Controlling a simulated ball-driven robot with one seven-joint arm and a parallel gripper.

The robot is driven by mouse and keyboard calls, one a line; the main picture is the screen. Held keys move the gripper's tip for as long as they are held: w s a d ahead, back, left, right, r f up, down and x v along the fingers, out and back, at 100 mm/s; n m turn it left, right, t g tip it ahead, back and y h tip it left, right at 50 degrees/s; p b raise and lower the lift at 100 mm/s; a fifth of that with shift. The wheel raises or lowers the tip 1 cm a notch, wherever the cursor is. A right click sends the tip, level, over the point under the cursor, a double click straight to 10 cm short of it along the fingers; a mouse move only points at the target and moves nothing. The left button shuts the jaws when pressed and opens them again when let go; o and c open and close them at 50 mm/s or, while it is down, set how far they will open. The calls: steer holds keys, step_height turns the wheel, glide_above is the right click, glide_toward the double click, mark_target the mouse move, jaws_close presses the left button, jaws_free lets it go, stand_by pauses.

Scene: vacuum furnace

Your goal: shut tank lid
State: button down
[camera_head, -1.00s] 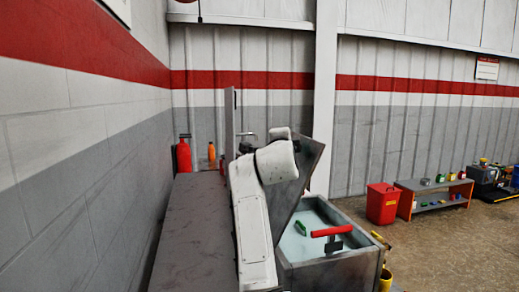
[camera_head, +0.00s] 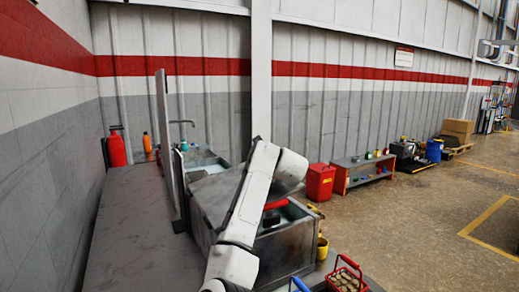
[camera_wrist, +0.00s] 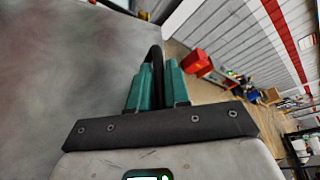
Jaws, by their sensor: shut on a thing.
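The grey metal tank (camera_head: 288,258) stands below my arm in the head view, its opening partly uncovered. Its flat grey lid (camera_head: 213,190) is tilted low over the tank, and my arm crosses in front of it. A red-handled hammer (camera_head: 276,204) shows in the gap under the lid. In the wrist view the lid's broad grey face (camera_wrist: 60,60) fills the left side. My gripper (camera_wrist: 157,84) has its green fingers shut on the black lid handle (camera_wrist: 156,58). The gripper is hidden behind my arm in the head view.
A long grey bench (camera_head: 125,225) runs along the left wall, with a thin upright panel (camera_head: 167,150) at its edge. A red bin (camera_head: 320,182) and a low shelf (camera_head: 362,172) stand behind right. A red basket (camera_head: 346,275) is near the front. Open floor lies right.

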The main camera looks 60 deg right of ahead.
steer(key=f, duration=0.1)
steer(key=f+m, duration=0.1)
steer(key=d+f, duration=0.1)
steer(key=shift+s+f+y, duration=0.3)
steer(key=shift+f+y, duration=0.05)
steer(key=shift+y, duration=0.05)
steer(key=shift+s+d+f+m, duration=0.15)
steer(key=shift+f+m, duration=0.35)
steer(key=shift+f, duration=0.5)
steer(key=shift+f, duration=0.15)
